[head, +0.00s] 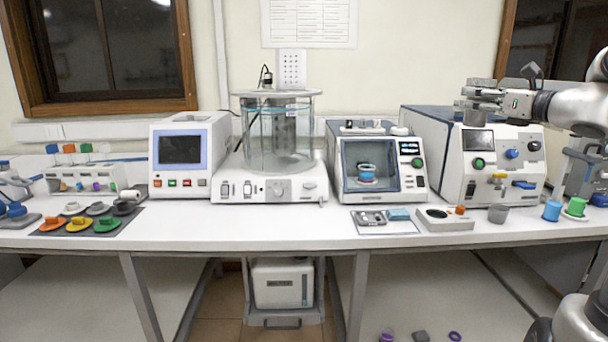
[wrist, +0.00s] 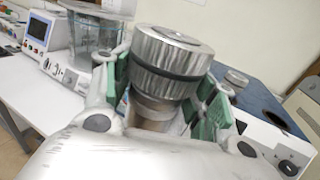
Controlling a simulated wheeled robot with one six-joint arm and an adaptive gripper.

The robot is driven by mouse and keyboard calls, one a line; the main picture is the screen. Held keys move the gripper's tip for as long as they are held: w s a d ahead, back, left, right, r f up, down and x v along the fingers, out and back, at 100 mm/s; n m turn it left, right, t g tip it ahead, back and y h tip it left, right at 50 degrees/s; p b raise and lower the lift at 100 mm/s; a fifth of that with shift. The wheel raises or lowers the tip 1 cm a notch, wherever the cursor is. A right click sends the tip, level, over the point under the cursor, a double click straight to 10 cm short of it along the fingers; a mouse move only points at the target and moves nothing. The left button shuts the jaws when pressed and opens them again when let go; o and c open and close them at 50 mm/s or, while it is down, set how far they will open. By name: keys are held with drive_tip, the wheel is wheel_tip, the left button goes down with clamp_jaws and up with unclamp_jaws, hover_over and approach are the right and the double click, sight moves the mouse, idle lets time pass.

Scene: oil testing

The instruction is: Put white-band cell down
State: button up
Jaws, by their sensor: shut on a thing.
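My gripper (head: 478,95) is in the head view at the upper right, over the top of the blue and white machine (head: 490,165). In the wrist view my gripper (wrist: 165,95) has its green pads on both sides of a metal cell (wrist: 172,55) and is shut on it. The cell is a thick silver cylinder with a dark groove round it; I cannot make out a white band. Its lower part is hidden behind my gripper. The machine's blue top (wrist: 258,98) shows right of the cell, with a dark round opening (wrist: 275,118) and a silver round cap (wrist: 237,77).
A chamber machine (head: 378,170) and a glass bath (head: 280,135) stand to the left. On the bench front are a grey cup (head: 498,213), a blue cup (head: 551,210) and a green cup (head: 576,207).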

drive_tip(key=w+a+f, duration=0.1)
drive_tip(key=a+f, duration=0.3)
drive_tip(key=f, duration=0.6)
drive_tip(key=w+a+f+m+h, duration=0.1)
drive_tip(key=a+f, duration=0.3)
drive_tip(key=f, duration=0.6)
drive_tip(key=w+a+f+t+h, duration=0.1)
drive_tip(key=a+f, duration=0.3)
drive_tip(key=f, duration=0.5)
drive_tip(key=shift+w+a+f+m, duration=0.1)
drive_tip(key=shift+a+f+m, duration=0.2)
drive_tip(key=shift+f, duration=0.1)
drive_tip(key=shift+a, duration=0.3)
